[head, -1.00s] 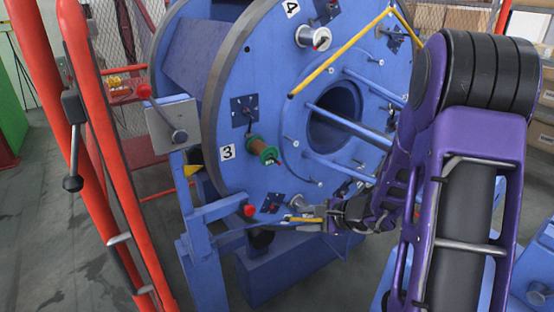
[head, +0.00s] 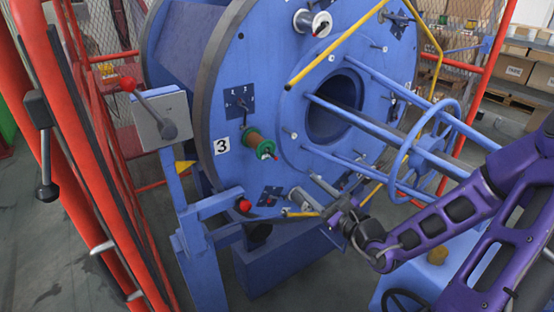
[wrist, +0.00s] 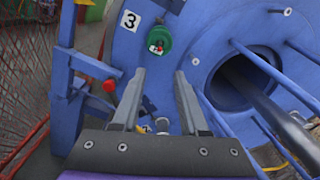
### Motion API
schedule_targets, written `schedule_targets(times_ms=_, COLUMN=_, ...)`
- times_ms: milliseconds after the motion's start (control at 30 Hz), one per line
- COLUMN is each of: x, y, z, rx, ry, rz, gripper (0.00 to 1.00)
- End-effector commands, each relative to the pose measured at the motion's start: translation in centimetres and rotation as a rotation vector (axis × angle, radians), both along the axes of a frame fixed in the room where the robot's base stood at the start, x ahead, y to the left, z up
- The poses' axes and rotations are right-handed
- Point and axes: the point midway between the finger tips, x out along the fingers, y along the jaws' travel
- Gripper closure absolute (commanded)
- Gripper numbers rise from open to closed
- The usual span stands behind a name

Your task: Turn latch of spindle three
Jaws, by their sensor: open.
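Spindle three is marked by a white "3" label (head: 221,146) on the blue disc. Its green-rimmed spool (head: 255,144) carries brown material, and the small latch (head: 267,154) with red and dark parts is at its outer end. In the wrist view the green spool (wrist: 159,38) and its latch (wrist: 156,48) show above and beyond the fingertips. My gripper (head: 332,212) is below and to the right of the spool, in front of the disc's lower part. In the wrist view my gripper (wrist: 160,75) is open, with nothing between its fingers.
A blue handwheel (head: 427,150) and long blue bars (head: 372,122) stand out from the disc at right. A grey box with a red-knobbed lever (head: 160,122) and red rails (head: 70,150) are at left.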

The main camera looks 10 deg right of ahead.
Motion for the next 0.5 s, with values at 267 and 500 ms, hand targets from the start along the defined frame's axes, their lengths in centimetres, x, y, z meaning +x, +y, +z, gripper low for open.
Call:
schedule_targets(times_ms=267, x=5.7, y=2.5, z=-0.1, rx=0.003, ry=-0.001, rz=0.005, gripper=0.56)
schedule_targets(times_ms=500, x=10.3, y=4.4, z=-0.1, rx=0.001, ry=0.000, rz=0.004, gripper=0.56)
